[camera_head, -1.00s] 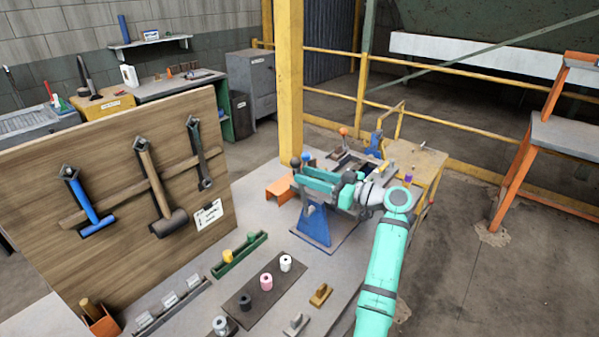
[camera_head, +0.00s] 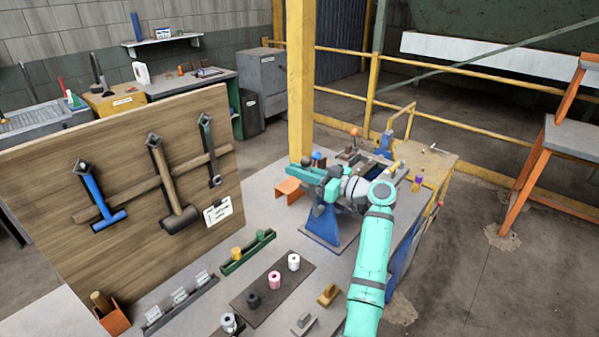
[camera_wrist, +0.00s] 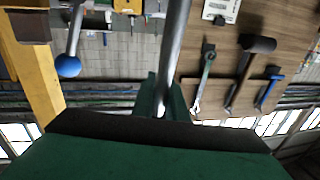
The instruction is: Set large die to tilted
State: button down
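I cannot pick out with certainty which thing is the large die. My teal gripper (camera_head: 320,180) is at the upper part of a blue stand (camera_head: 322,224) on the bench, and it hides part of it. In the wrist view a metal rod (camera_wrist: 177,50) runs up from just before my gripper. A lever with a blue ball knob (camera_wrist: 67,66) is to its left. A dark knob (camera_head: 306,160) and a blue knob (camera_head: 316,155) show behind my gripper in the head view. My fingertips are hidden, so whether they hold anything is unclear.
A dark mat (camera_head: 262,312) with white, pink and black spools lies on the front bench. A green rail (camera_head: 248,252) is behind it. A wooden tool board (camera_head: 150,235) stands left. An orange bracket (camera_head: 289,189) and a yellow post (camera_head: 300,90) are behind the stand.

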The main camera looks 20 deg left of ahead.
jog(key=shift+s+d+r, duration=0.1)
jog(key=shift+d, duration=0.05)
dwell(0.3)
jog(key=shift+s+y, duration=0.1)
jog(key=shift+y, duration=0.2)
jog(key=s+d+r+n+g+y, duration=0.1)
jog(key=s+d+n+y, duration=0.2)
jog(key=d+y, duration=0.5)
jog(key=shift+s+d+r, duration=0.15)
jog(key=shift+s+d, duration=0.25)
jog(key=shift+d, duration=0.45)
dwell(0.5)
